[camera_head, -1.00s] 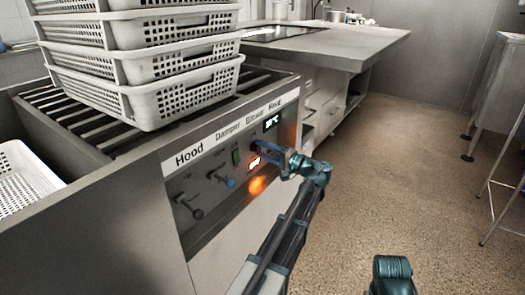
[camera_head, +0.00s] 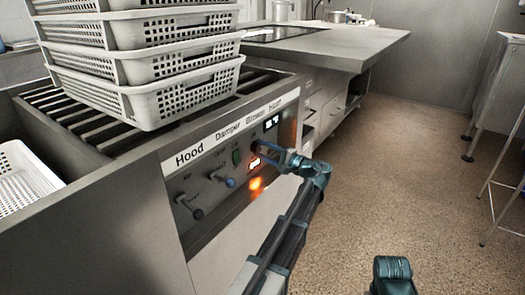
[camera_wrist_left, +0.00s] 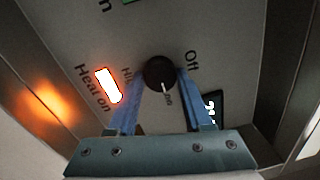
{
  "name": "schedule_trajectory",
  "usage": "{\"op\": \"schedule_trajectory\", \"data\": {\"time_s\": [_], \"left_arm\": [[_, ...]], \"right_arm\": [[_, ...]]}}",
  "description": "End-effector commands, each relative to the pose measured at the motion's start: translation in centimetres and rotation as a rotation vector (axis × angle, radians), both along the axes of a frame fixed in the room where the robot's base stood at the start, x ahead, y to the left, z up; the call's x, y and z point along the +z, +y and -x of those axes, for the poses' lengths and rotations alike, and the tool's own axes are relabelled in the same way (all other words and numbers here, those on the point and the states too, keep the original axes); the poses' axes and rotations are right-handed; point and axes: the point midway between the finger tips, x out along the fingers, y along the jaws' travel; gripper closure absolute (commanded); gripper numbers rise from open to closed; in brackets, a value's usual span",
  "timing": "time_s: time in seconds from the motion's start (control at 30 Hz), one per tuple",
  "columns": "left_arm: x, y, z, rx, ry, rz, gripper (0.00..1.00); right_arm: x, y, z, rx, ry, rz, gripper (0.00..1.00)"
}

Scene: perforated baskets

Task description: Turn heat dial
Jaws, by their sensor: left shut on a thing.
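The black heat dial (camera_wrist_left: 160,73) with a white pointer line sits on the control panel between the "Off" and "High" marks in the left wrist view. Its pointer aims toward the gripper's base. My left gripper (camera_wrist_left: 160,85) has its two blue fingers on either side of the dial, shut on it. In the head view my left gripper (camera_head: 272,150) reaches the panel under the "Heat" label, and its fingers cover much of the dial. An orange-lit "Heat on" indicator (camera_wrist_left: 108,86) glows beside the dial.
Stacked white perforated baskets (camera_head: 150,95) stand on the slatted top above. Open floor (camera_head: 420,170) lies to the right.

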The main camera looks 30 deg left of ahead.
Motion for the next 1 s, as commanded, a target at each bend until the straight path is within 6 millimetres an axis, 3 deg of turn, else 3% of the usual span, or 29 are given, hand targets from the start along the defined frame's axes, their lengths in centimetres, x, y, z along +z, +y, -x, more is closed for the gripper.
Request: {"op": "schedule_trajectory", "data": {"time_s": [0.17, 0.2, 0.33, 0.7, 0.83, 1.0], "left_arm": [[0.0, -0.1, -0.1, -0.003, -0.001, 0.001, 1.0], [0.0, -0.1, -0.1, -0.003, -0.001, 0.001, 0.44], [0.0, 0.0, -0.1, -0.002, -0.002, 0.001, 0.21], [0.0, -0.5, 0.0, -0.002, -0.002, 0.001, 0.2], [-0.2, -2.2, 0.1, -0.003, -0.002, 0.001, 0.2], [-0.5, -6.0, 0.4, -0.004, -0.002, 0.001, 0.2]], "right_arm": [[0.0, 0.0, 0.0, 0.0, 0.0, 0.0, 0.5], [0.0, 0.0, 0.0, 0.0, 0.0, 0.0, 0.5], [0.0, 0.0, 0.0, 0.0, 0.0, 0.0, 0.5], [0.0, 0.0, 0.0, 0.0, 0.0, 0.0, 0.5], [-0.2, 0.0, 0.0, 0.0, 0.0, 0.0, 0.5], [-0.4, 0.0, 0.0, 0.0, 0.0, 0.0, 0.5]]}}
